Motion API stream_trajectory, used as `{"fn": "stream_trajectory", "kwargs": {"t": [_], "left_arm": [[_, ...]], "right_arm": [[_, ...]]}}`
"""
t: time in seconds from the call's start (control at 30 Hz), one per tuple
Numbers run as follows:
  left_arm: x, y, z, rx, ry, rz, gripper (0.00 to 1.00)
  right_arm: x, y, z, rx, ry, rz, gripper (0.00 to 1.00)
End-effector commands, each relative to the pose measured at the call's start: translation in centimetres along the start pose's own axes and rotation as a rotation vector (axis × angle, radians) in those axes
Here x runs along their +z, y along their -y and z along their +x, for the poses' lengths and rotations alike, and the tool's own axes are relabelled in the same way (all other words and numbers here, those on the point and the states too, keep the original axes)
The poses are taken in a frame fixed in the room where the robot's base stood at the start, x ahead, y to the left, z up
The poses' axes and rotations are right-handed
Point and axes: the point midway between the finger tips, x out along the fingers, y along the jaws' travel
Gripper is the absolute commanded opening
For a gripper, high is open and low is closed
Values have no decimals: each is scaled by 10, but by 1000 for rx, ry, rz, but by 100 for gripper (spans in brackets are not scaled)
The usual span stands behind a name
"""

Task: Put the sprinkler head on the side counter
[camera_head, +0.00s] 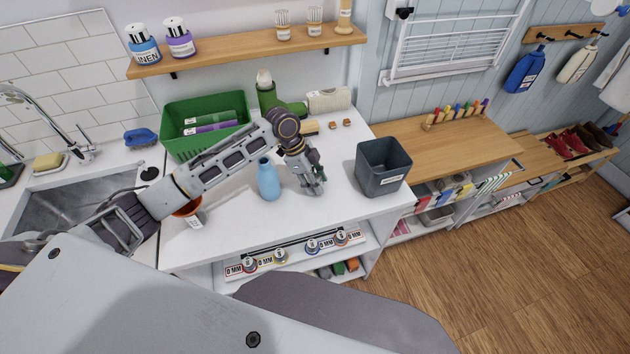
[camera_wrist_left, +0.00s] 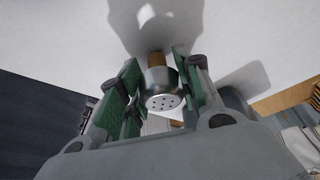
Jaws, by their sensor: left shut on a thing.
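The sprinkler head (camera_wrist_left: 163,92), silver with a perforated face and a brass-coloured stem, sits between the green-padded fingers of my left gripper (camera_wrist_left: 155,88) in the left wrist view. The gripper is shut on it. In the head view my left gripper (camera_head: 316,187) is low over the white counter (camera_head: 235,232), between a blue bottle and a dark grey bin. The head itself is too small and covered by the fingers to make out there. I cannot tell whether it touches the counter. My right gripper is not in view.
The blue bottle (camera_head: 268,180) stands close left of the gripper, the grey bin (camera_head: 381,168) to its right. An orange pot (camera_head: 188,213) and a green crate (camera_head: 207,112) are farther left. The counter in front of the gripper is clear. A wooden bench (camera_head: 440,147) stands right.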

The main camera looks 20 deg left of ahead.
Motion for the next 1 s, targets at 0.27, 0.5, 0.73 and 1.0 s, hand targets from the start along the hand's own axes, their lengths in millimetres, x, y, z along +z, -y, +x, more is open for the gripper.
{"fn": "stream_trajectory", "kwargs": {"t": [0.27,0.5,0.73,1.0], "left_arm": [[1,0,2,-1,0,0,6],[2,0,4,0,0,0,38],[2,0,4,0,0,0,56],[2,0,3,-1,0,0,56]], "right_arm": [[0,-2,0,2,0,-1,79],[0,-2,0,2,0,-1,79],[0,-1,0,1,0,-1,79],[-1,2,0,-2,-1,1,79]]}}
